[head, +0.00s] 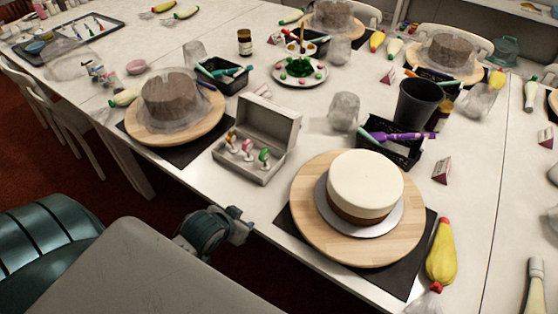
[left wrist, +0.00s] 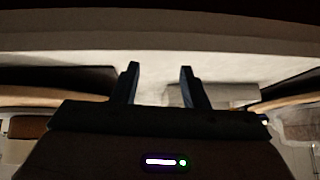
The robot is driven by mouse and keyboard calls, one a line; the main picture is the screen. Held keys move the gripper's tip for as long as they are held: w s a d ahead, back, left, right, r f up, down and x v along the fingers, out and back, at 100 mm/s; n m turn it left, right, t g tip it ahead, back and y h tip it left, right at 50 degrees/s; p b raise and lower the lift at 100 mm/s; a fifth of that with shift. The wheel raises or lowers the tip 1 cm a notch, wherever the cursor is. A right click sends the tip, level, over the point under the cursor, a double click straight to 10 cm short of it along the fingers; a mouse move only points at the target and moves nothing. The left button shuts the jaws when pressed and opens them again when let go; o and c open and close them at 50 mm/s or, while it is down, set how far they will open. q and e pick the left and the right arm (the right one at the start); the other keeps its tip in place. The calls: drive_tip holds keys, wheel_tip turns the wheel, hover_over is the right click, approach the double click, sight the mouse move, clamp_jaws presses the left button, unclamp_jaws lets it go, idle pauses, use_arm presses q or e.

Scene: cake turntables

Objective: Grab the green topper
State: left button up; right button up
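The green topper (head: 264,155) stands in an open white box (head: 272,125), at the right end of a short row with two other small toppers. My left gripper (head: 240,226) is in front of the table edge, below the box and apart from it. In the left wrist view, the two fingers (left wrist: 160,84) are spread with nothing between them. That view faces the pale table edge, and the topper cannot be made out there. My right gripper is not in view.
A white cake (head: 365,183) on a wooden turntable (head: 310,222) stands right of the box. A covered brown cake (head: 170,98) on another turntable stands left. A black tray (head: 395,152) with purple tools is behind the white cake. A narrow table strip before the box is clear.

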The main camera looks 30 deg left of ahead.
sight(260, 158)
use_arm(q)
drive_tip(key=shift+t, duration=0.9)
drive_tip(key=w, duration=0.3)
drive_tip(key=w+a+r, duration=0.1)
drive_tip(key=shift+w+a, duration=0.1)
drive_tip(key=shift+w, duration=0.2)
drive_tip(key=w+a+r+t, duration=0.1)
drive_tip(key=w, duration=0.2)
drive_tip(key=w+a+r+t+h, duration=0.1)
drive_tip(key=w+a, duration=0.1)
drive_tip(key=w+a+r+t, duration=0.1)
drive_tip(key=w+a+t, duration=0.1)
drive_tip(key=w, duration=0.1)
drive_tip(key=shift+w+r+h, duration=0.15)
drive_tip(key=shift+w+h, duration=0.15)
drive_tip(key=shift+w, duration=0.05)
drive_tip(key=shift+w+a, duration=0.15)
drive_tip(key=shift+w, duration=0.15)
drive_tip(key=x, duration=0.4)
drive_tip(key=shift+w, duration=0.8)
drive_tip(key=p+x, duration=0.1)
drive_tip(key=x, duration=0.4)
drive_tip(key=shift+r, duration=0.15)
drive_tip(key=shift+s, duration=0.1)
drive_tip(key=shift+c, duration=0.9)
clamp_jaws()
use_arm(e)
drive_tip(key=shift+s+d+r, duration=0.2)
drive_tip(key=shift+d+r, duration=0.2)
